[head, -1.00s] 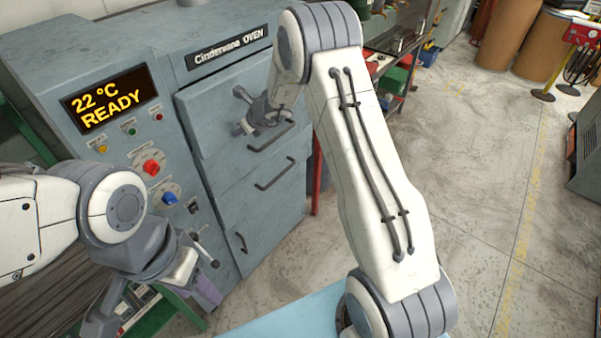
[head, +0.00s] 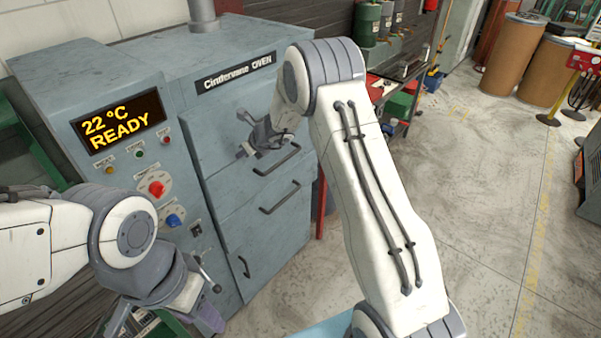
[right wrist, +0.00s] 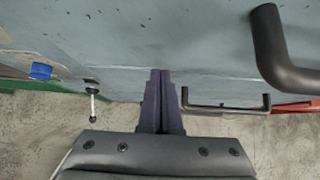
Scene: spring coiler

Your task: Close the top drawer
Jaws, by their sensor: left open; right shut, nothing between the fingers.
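The top drawer (head: 232,135) is the upper grey front of the oven, with a dark bar handle (head: 277,160). In the head view it looks about flush with the front below, but my right arm hides its right part. My right gripper (head: 248,147) is shut and empty at the drawer front, left of the handle. In the right wrist view its shut fingers (right wrist: 160,82) point at the grey front, with the dark handle (right wrist: 282,52) to the right; contact is unclear. My left gripper (head: 165,322) is open and empty at the lower left, partly cut off.
The oven's control panel (head: 135,160) reads 22 °C READY and has red and blue knobs. A lower handle (head: 279,197) and a small lever (head: 207,270) stick out from the oven. Open concrete floor (head: 470,190) lies to the right.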

